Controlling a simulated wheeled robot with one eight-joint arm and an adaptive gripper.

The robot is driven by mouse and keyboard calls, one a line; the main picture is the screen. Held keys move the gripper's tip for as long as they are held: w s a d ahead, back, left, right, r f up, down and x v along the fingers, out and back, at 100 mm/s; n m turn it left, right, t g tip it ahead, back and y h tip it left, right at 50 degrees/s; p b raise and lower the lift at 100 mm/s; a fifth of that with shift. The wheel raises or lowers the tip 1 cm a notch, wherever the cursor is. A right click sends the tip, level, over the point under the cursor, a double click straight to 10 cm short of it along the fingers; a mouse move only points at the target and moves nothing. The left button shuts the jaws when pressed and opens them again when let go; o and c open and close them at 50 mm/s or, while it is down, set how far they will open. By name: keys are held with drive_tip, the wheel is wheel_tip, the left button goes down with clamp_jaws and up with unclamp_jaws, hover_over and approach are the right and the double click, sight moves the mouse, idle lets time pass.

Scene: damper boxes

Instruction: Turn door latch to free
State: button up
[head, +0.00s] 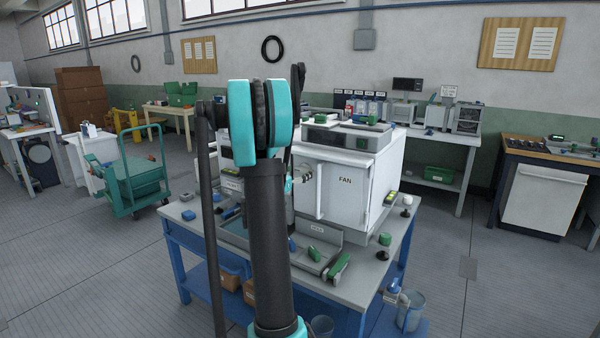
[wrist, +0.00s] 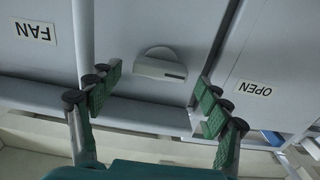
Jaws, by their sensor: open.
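The door latch (wrist: 160,64) is a pale round knob with a flat bar handle. It sits on a light panel in the wrist view, with the bar nearly level across the picture. My gripper (wrist: 156,88) is open, its green-padded fingers spread to the left and right of the latch, apart from it. The latch lies ahead between the fingertips, with nothing gripped. The wrist view is upside down: a FAN label (wrist: 34,31) is at left and an OPEN label (wrist: 254,89) at right. In the head view the white FAN box (head: 345,205) stands on the bench; my arm hides much of its front.
The box stands on a grey-topped blue bench (head: 395,255). A grey tray (head: 318,252) with green and blue parts lies in front of the box. Small green and black parts sit near the bench's right edge.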

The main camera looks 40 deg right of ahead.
drive_tip(key=shift+w+d, duration=0.2)
drive_tip(key=shift+d, duration=0.4)
drive_tip(key=c, duration=1.2)
drive_tip(key=shift+o, duration=0.2)
